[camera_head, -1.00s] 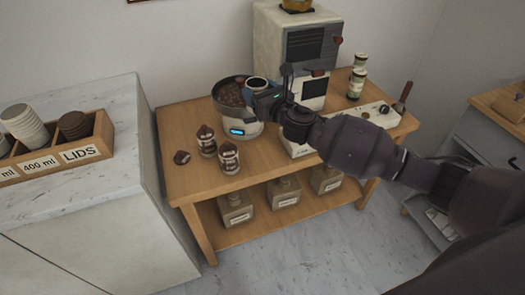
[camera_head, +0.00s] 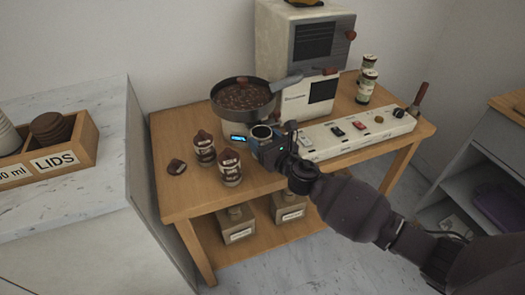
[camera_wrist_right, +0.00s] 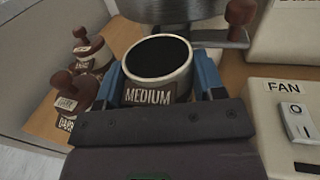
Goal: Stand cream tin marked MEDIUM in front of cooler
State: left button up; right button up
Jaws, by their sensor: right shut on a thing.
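The cream tin (camera_wrist_right: 158,62) marked MEDIUM stands upright between the blue jaws of my right gripper (camera_wrist_right: 160,82) in the right wrist view. Its top is open and dark inside. My right gripper (camera_head: 268,148) is shut on the tin, reaching in from the right. I cannot tell whether the tin's base touches the table. My left gripper is not in view.
A white switch panel (camera_head: 350,133) is close on the right. The wooden table (camera_head: 185,205) has free room at its front left.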

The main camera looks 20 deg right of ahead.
notch_tip(320, 180, down, 4)
jog(key=shift+s+b, duration=0.1)
jog(key=shift+b, duration=0.85)
jog(key=shift+f, duration=0.3)
jog(key=shift+r, duration=0.4)
jog(key=shift+f, duration=0.3)
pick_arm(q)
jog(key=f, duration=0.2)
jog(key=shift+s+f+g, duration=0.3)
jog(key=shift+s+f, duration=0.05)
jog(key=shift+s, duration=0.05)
pick_arm(e)
jog(key=o, duration=1.1)
jog(key=shift+r, duration=0.15)
